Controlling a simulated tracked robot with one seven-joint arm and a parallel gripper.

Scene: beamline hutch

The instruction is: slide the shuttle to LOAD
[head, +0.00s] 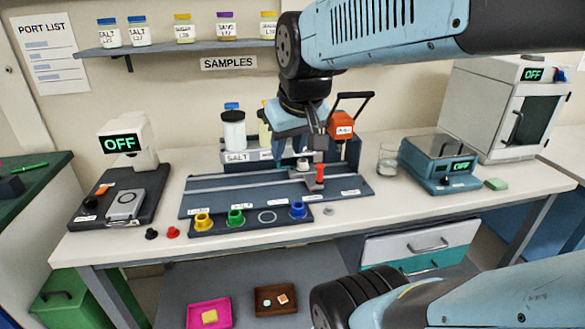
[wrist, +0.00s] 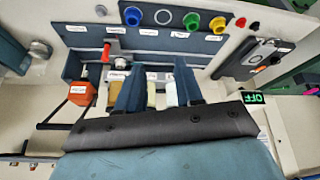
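The shuttle (head: 303,177) is a small grey carriage with a white knob on the grey rail board (head: 230,186), right of its middle. A red upright post (head: 320,173) stands at its right and also shows in the wrist view (wrist: 106,52). White labels line the board's front edge, too small to read surely. My gripper (head: 292,160) hangs pointing down over the back of the board, just behind and above the shuttle. In the wrist view its two blue fingers (wrist: 158,70) are apart with nothing between them. They partly hide the board; contact with the shuttle cannot be told.
In front is a dark strip with yellow, green and blue rings (head: 236,217). A shelf (head: 180,48) hangs above.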

